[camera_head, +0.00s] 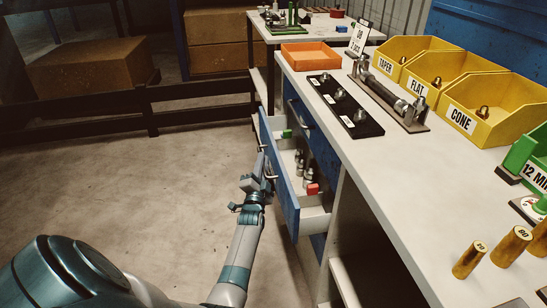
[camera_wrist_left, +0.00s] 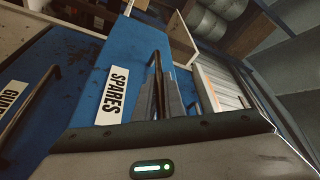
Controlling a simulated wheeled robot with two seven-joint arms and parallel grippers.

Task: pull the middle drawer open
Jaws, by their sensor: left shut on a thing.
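The middle drawer (camera_head: 287,198) is a blue-fronted drawer under the white bench, and it stands pulled out. Metal fittings (camera_head: 308,174), a red piece (camera_head: 312,189) and a green piece (camera_head: 287,134) lie inside it. My left gripper (camera_head: 262,173) is at the front of this drawer, shut on its dark bar handle (camera_head: 267,160). In the left wrist view, the gripper's fingers (camera_wrist_left: 160,95) are around the handle, beside a white SPARES label (camera_wrist_left: 115,95) on the blue front. My right gripper is not in view.
Another blue drawer front with a dark handle (camera_wrist_left: 35,100) shows in the left wrist view. The bench top (camera_head: 365,155) carries an orange tray (camera_head: 310,56), a black fitting rack (camera_head: 345,106) and yellow bins (camera_head: 485,108). Clear floor (camera_head: 150,185) lies left of the drawer.

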